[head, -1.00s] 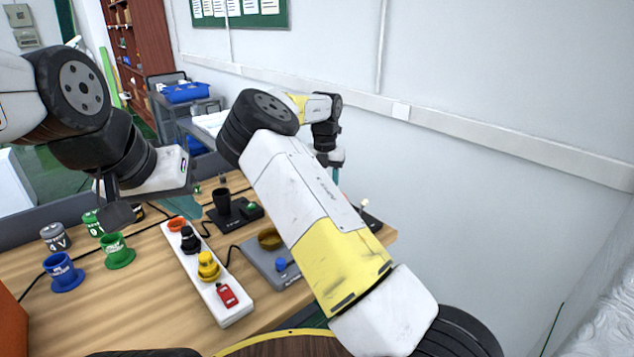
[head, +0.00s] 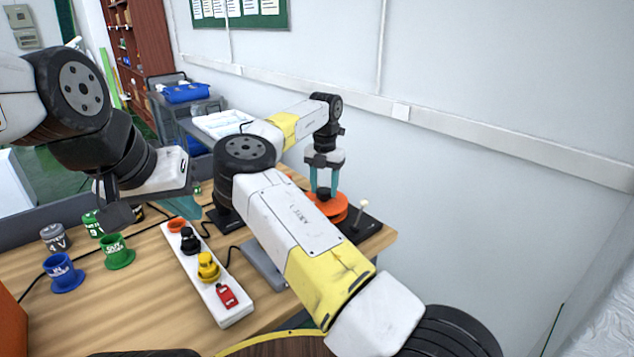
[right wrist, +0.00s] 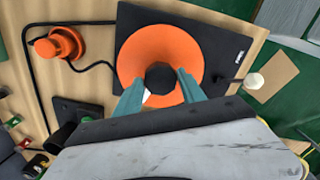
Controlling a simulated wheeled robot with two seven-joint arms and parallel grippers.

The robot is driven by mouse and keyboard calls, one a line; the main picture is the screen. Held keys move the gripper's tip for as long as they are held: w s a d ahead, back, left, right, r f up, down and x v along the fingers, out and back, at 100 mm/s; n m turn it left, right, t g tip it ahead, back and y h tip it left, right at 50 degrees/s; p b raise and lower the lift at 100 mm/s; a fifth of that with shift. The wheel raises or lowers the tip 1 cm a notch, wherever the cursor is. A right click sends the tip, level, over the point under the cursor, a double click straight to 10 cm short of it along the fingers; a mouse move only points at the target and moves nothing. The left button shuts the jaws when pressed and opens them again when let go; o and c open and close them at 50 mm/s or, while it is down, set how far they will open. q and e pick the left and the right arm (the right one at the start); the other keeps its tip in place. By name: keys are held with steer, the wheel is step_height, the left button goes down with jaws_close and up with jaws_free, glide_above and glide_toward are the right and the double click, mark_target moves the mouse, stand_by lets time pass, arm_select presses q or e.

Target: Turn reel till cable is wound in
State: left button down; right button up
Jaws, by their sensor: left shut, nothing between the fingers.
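The orange reel (head: 328,206) sits on a black base (head: 362,232) at the table's far right corner. In the right wrist view the reel (right wrist: 138,50) has a black knob (right wrist: 160,77) at its middle. My right gripper (head: 323,188) points down over the reel; in the wrist view its teal fingers (right wrist: 161,78) stand apart on either side of the knob, with small gaps showing. A black cable (right wrist: 33,75) loops out left of the base beside an orange round piece (right wrist: 62,43). My left gripper (head: 184,207) is shut and empty above the table's left part, away from the reel.
A white strip (head: 239,310) with black, yellow and red parts lies mid-table. Blue (head: 63,272) and green (head: 117,252) cups stand left of it. A white-tipped lever (head: 363,204) rises from the base right of the reel. My right forearm hides part of the table.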

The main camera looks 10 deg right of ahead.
mark_target(325, 190)
steer(key=o, duration=0.4)
steer(key=shift+c, duration=0.2)
step_height(325, 190, up, 6)
steer(key=shift+d+r, duration=0.15)
steer(key=shift+r, duration=0.7)
